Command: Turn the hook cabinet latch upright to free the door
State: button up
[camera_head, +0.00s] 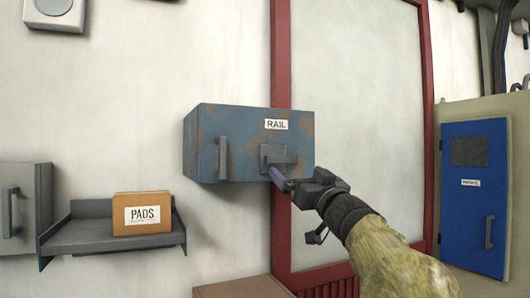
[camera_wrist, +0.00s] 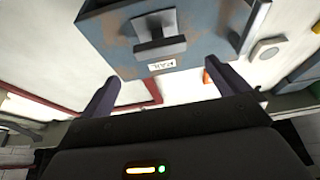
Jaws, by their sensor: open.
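The blue, rust-patched cabinet (camera_head: 245,135) labelled RAIL hangs on the wall, its door closed. Its latch (camera_head: 277,157) is a grey square plate with a bar lying level, at the lower right of the front. A vertical bar handle (camera_head: 222,158) is at the left of the front. My gripper (camera_head: 283,181) is just below and in front of the latch, apart from it as far as I can tell. In the wrist view my gripper (camera_wrist: 182,92) is open and empty, its fingers spread wide. The latch (camera_wrist: 158,32) shows beyond them, above the RAIL label (camera_wrist: 161,65).
A shelf (camera_head: 95,235) with a PADS box (camera_head: 141,213) is at the lower left. A grey cabinet (camera_head: 30,208) is at the left edge. A red frame (camera_head: 282,60) runs behind the RAIL cabinet. A blue door (camera_head: 475,190) is at the right.

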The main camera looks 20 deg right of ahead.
aim_at(283, 158)
jog(key=p+x, duration=0.3)
jog(key=x, duration=0.6)
jog(key=shift+r+p, duration=0.1)
jog(key=shift+p, duration=0.25)
jog(key=shift+w+r, duration=0.1)
jog(key=shift+w, duration=0.5)
jog(key=c, duration=0.9)
